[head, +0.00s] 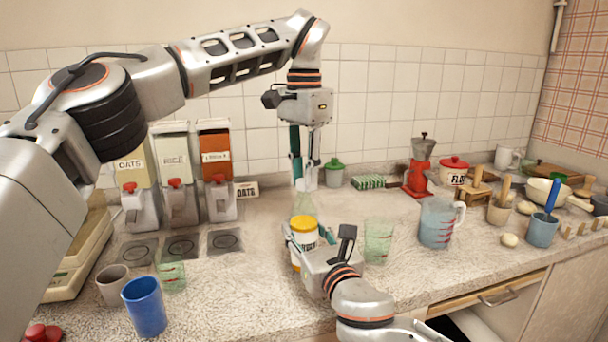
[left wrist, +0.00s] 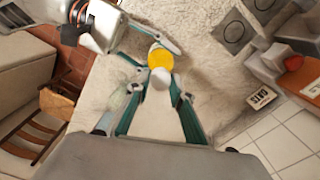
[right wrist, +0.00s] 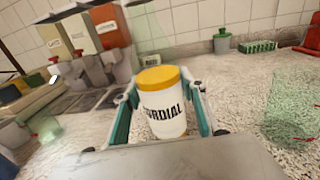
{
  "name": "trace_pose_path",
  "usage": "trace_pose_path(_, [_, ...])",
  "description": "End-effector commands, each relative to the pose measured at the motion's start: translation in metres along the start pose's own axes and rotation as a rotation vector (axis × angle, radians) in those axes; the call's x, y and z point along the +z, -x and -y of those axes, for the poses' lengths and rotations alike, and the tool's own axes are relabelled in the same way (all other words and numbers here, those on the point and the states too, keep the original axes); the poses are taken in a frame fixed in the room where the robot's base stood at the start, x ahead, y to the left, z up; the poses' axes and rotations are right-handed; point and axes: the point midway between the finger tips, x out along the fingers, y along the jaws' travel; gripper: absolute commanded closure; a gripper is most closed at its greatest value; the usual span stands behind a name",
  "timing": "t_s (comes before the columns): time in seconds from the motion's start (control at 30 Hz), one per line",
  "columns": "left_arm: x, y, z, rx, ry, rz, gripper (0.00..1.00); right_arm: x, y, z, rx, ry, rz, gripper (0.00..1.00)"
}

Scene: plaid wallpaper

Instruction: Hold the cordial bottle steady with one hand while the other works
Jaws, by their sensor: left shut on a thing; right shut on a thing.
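The cordial bottle (head: 303,247) is white with a yellow lid and stands upright on the counter. Its black lettering faces the right wrist view (right wrist: 166,117). My right gripper (head: 305,255) is shut on its sides; both fingers also flank it in the right wrist view (right wrist: 163,112). My left gripper (head: 307,180) points down, above and behind the yellow lid. It is shut on a small white rounded thing (left wrist: 160,78), which shows between its fingertips in the left wrist view. I cannot tell what this thing is.
A green-tinted glass (head: 378,242) stands close right of my right gripper, with a measuring jug (head: 436,222) beyond. A blue cup (head: 144,306) and grey cup (head: 112,285) stand front left. Dispensers (head: 181,200) line the wall. Bare counter lies left of the bottle.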

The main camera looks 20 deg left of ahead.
Motion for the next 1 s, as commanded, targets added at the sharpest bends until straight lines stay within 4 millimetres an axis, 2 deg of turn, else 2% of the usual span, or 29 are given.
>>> trace_pose_path(1.0, [0.000,0.022,0.000,0.001,-0.001,0.000,1.00,-0.002,0.000,0.001,-0.001,0.001,-0.002,1.00])
